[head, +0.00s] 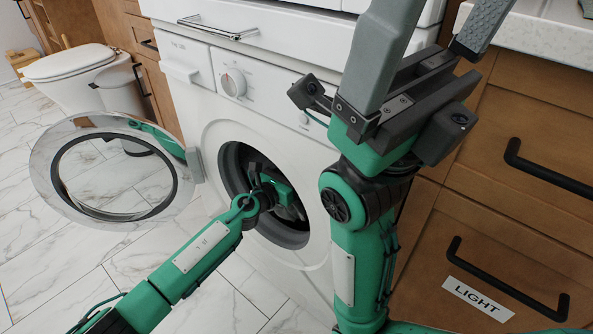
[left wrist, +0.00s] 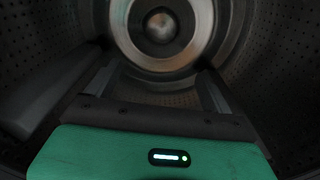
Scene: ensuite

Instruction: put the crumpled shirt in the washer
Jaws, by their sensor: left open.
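The washer (head: 285,120) is white, and its round door (head: 52,185) with a clear ring stands open to the left. My left gripper (head: 285,195) reaches through the opening into the dark drum (head: 235,160). The left wrist view shows the perforated drum wall (left wrist: 270,60) and a round metallic centre at the back (left wrist: 160,28). The left gripper's fingers (left wrist: 158,78) are apart there, with nothing visible between them. My right gripper (head: 448,20) is raised in front of the washer's right side, fingers spread and empty. I see no crumpled shirt in either view.
Wooden drawers (head: 510,220) with black handles stand right of the washer, one labelled LIGHT. A pale countertop (head: 540,35) is above them. A toilet (head: 80,75) and a bin (head: 120,95) stand at the back left. The marble-tiled floor (head: 60,270) at front left is clear.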

